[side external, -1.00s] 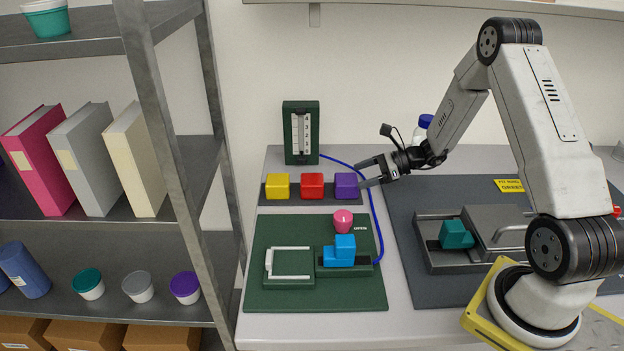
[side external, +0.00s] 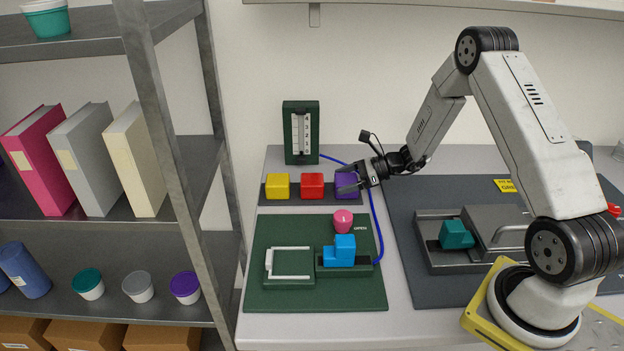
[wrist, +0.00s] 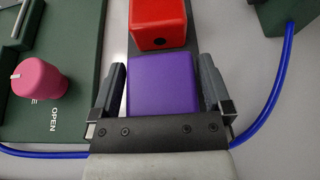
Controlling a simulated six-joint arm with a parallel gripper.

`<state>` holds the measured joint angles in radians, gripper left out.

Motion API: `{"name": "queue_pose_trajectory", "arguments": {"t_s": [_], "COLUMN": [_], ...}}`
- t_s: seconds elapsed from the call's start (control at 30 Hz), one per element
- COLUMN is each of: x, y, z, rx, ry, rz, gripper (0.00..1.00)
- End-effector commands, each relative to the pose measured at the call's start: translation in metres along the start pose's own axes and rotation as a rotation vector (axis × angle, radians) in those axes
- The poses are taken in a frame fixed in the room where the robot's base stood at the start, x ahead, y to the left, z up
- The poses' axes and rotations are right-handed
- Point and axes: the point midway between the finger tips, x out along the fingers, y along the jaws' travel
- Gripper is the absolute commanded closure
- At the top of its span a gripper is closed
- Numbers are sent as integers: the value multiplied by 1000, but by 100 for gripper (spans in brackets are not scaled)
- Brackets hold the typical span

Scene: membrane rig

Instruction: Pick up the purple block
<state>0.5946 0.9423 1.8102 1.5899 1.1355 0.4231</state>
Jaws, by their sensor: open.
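The purple block (side external: 346,183) sits at the right end of a dark strip, beside the red block (side external: 312,185). My gripper (side external: 346,182) is at the purple block, partly covering it in the side view. In the wrist view the purple block (wrist: 162,84) lies between the two fingers of my gripper (wrist: 162,85). The fingers are open, one on each side of the block, with a narrow gap visible on both sides. The block still rests on the strip.
A yellow block (side external: 277,187) is at the strip's left end. A green gauge (side external: 301,133) stands behind. A blue tube (side external: 377,225) curves close to my gripper. A green board (side external: 263,300) with a pink knob (side external: 343,221) and a blue stepped piece (side external: 340,252) lies in front.

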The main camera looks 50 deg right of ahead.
Motion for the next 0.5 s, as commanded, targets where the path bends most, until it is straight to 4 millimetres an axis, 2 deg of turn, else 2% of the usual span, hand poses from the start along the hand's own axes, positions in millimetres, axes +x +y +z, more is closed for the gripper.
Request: {"name": "queue_pose_trajectory", "arguments": {"t_s": [0.13,0.4,0.5], "x": [0,0,0], "y": [0,0,0], "z": [0,0,1], "rx": [0,0,-1], "ry": [0,0,-1], "rz": [0,0,0], "gripper": [0,83,83]}}
